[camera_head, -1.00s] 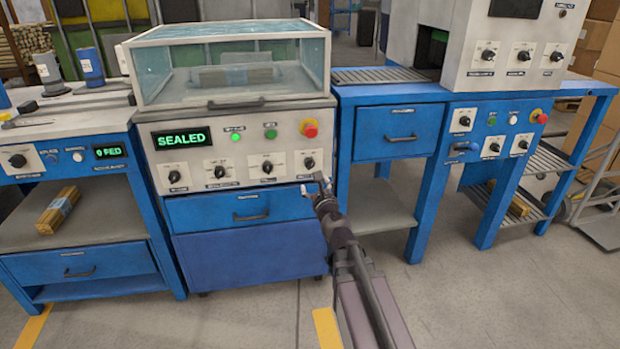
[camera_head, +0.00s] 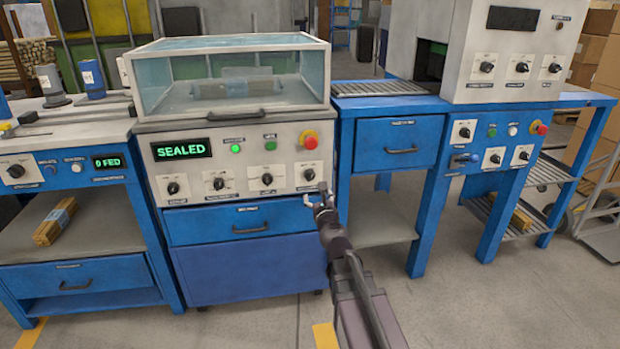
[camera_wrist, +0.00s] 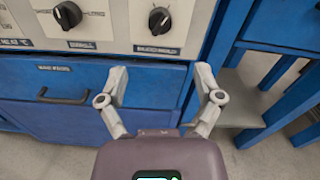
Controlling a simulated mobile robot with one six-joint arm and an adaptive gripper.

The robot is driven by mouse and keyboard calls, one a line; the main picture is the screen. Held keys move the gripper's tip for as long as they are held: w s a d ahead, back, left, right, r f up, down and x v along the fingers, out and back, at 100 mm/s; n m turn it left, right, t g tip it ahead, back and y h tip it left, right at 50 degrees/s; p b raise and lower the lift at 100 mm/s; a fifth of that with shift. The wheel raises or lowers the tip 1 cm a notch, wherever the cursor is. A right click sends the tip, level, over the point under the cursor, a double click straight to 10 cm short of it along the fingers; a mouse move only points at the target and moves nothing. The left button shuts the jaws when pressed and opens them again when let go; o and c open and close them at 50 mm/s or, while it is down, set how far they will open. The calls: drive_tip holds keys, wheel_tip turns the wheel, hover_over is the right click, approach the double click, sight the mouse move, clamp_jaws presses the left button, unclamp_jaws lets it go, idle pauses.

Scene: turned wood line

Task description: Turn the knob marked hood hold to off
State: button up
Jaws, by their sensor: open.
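The sealing machine (camera_head: 232,190) with the lit "SEALED" display has a row of black knobs on white plates. My gripper (camera_head: 315,194) is open and empty, just below the rightmost knob in the picture, before the drawer front. Its two fingers are spread in the wrist view (camera_wrist: 161,72), apart from the knobs.
A red button (camera_head: 310,140) and green lights sit above the knobs. A clear hood (camera_head: 232,75) covers the machine top. A blue drawer with a handle (camera_head: 250,229) lies below. Blue benches stand on both sides (camera_head: 400,130) (camera_head: 75,235). The floor in front is open.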

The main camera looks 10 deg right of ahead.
sight(311, 178)
drive_tip(key=w, duration=1.1)
drive_tip(key=shift+w+d, duration=0.1)
drive_tip(key=shift+w, duration=0.25)
drive_tip(key=c, duration=1.2)
